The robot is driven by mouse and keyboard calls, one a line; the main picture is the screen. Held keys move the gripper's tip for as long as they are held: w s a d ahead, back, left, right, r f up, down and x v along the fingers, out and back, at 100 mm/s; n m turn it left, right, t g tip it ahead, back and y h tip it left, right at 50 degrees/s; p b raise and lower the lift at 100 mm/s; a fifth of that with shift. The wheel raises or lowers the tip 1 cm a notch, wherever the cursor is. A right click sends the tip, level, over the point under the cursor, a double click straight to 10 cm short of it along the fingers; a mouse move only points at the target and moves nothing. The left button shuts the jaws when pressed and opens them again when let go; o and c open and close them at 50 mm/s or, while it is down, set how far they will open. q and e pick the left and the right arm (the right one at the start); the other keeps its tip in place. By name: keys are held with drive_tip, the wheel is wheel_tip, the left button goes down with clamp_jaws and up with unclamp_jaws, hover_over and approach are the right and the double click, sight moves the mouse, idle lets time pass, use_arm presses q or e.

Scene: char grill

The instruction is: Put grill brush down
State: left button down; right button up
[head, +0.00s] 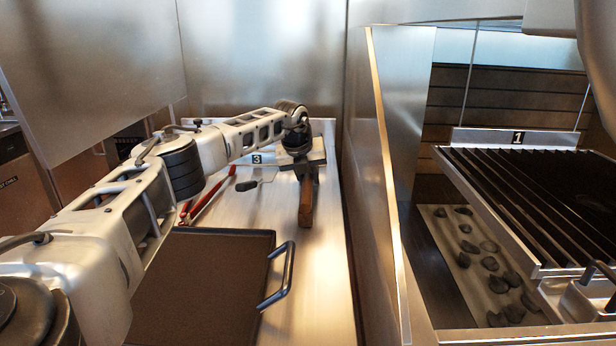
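My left gripper (304,169) is at the far part of the steel counter, at the end of my arm coming in from the left. It appears shut on the grill brush, whose brown wooden handle (306,205) points down toward the near side. The brush's head is hidden behind or under the gripper. I cannot tell whether the brush touches the counter (318,270). My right gripper is not in view.
A dark flat griddle pan (205,285) with a metal side handle (279,275) fills the near left. Red tongs (210,196) and a black-handled spatula (247,185) lie behind it. A steel partition (385,180) separates the counter from the char grill (540,200).

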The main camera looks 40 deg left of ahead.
use_arm(q)
drive_tip(key=c, duration=1.2)
unclamp_jaws()
drive_tip(key=shift+r, duration=0.1)
drive_tip(key=v, duration=1.2)
drive_tip(key=shift+d, duration=0.1)
